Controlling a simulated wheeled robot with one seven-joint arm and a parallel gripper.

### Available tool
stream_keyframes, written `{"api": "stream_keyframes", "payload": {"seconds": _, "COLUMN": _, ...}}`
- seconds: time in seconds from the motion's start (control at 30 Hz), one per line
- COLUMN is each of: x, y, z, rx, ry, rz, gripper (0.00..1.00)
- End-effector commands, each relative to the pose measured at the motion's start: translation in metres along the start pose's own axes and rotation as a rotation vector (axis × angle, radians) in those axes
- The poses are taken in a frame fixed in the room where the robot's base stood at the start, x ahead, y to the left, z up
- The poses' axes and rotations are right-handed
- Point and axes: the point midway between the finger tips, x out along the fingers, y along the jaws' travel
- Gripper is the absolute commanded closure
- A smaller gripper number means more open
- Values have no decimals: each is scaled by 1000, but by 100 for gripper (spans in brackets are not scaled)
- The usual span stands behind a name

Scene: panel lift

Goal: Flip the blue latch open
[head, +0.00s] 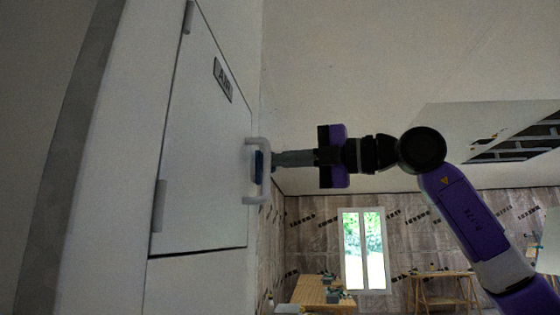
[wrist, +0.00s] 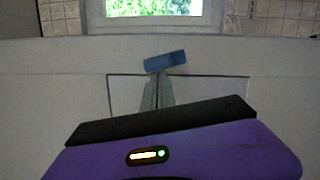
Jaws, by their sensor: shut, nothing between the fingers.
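The blue latch (head: 258,163) is on the right edge of the white panel door (head: 205,140), partly hidden behind a pale grey bar handle (head: 264,188). In the wrist view the blue latch (wrist: 165,61) is a short bar, slightly tilted, with its right end higher. My gripper (head: 275,159) reaches in from the right, fingers pointing left at the latch. In the wrist view my gripper (wrist: 158,80) is shut and empty, its fingertips just below the latch. I cannot tell whether they touch it.
A dark label plate (head: 222,80) and hinges (head: 159,205) are on the door. The door looks closed in its white frame. Far behind are a window (head: 364,250) and wooden tables (head: 440,290). The space right of the door is open apart from my arm.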

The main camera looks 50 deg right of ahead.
Motion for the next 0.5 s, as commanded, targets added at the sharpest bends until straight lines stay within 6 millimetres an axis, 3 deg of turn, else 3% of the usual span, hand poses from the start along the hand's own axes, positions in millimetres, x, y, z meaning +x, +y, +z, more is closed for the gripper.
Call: {"api": "stream_keyframes", "payload": {"seconds": 0.5, "x": -70, "y": -2, "z": 0, "rx": 0, "ry": -3, "rz": -1, "gripper": 100}}
